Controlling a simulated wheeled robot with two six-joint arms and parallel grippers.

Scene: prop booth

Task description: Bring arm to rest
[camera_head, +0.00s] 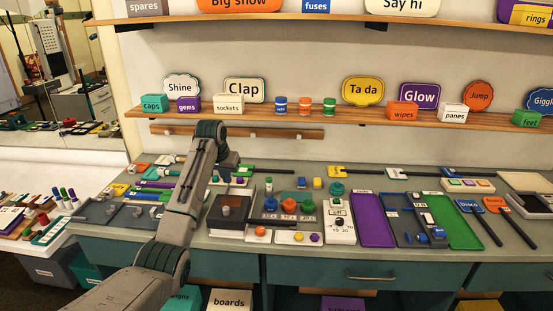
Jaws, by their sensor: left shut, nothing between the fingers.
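My left arm reaches in from the bottom left and rises over the left part of the grey-green counter (300,172). Its left gripper (229,171) is beyond the dark wrist joint, over the back of the counter. It is small and partly hidden by my own arm. It is shut, with nothing held. A dark box with a white base (232,211) stands nearer, just right of my forearm. My right gripper is not in view.
A shelf (345,120) with signs and small labelled boxes runs above the counter. Colored knobs (289,206), a purple tray (374,220), a green tray (452,222) and dark rods crowd the counter. A mirror (60,75) is at left.

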